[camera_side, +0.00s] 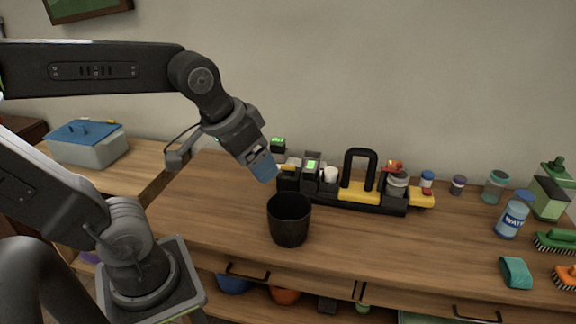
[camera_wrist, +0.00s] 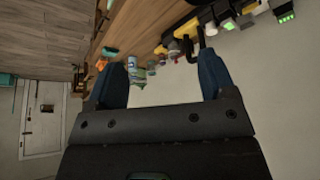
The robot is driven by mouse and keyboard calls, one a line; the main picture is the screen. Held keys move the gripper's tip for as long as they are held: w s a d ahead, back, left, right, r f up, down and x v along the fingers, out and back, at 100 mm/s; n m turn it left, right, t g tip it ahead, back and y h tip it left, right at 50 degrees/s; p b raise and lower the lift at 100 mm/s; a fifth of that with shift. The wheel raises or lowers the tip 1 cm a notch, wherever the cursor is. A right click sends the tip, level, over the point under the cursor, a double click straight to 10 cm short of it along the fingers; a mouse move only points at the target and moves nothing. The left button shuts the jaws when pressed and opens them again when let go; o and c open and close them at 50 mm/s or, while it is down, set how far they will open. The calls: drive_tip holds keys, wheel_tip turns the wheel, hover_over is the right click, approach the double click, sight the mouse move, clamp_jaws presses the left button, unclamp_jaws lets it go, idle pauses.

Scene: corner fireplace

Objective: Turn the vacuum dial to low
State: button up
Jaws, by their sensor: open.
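A black and yellow machine (camera_side: 358,192) with a black loop handle stands on the wooden counter toward the wall. A round grey part with red on top (camera_side: 396,182) sits near its right end; I cannot tell if this is the vacuum dial, and no setting is readable. My gripper (camera_side: 265,167) has blue fingers and hangs above the counter at the machine's left end, tilted down to the right. In the wrist view my gripper (camera_wrist: 162,62) is open with nothing between its fingers. Part of the machine (camera_wrist: 190,28) shows upside down at the top there.
A black cup (camera_side: 289,222) stands in front of the machine, below my gripper. Small devices with green displays (camera_side: 311,167) stand at the machine's left. The counter's middle right is clear.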

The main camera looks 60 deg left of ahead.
drive_tip(key=w+a+r+n+g, duration=0.2)
drive_tip(key=w+a, duration=0.4)
drive_tip(key=w, duration=0.4)
drive_tip(key=n+g, duration=0.3)
drive_tip(key=n, duration=0.3)
hover_over(288, 169)
wheel_tip(288, 169, down, 15)
drive_tip(key=f, duration=1.2)
drive_tip(key=shift+w+a+f, duration=0.2)
drive_tip(key=shift+a+f, duration=0.15)
drive_tip(key=shift+f, duration=0.05)
drive_tip(key=c, duration=0.9)
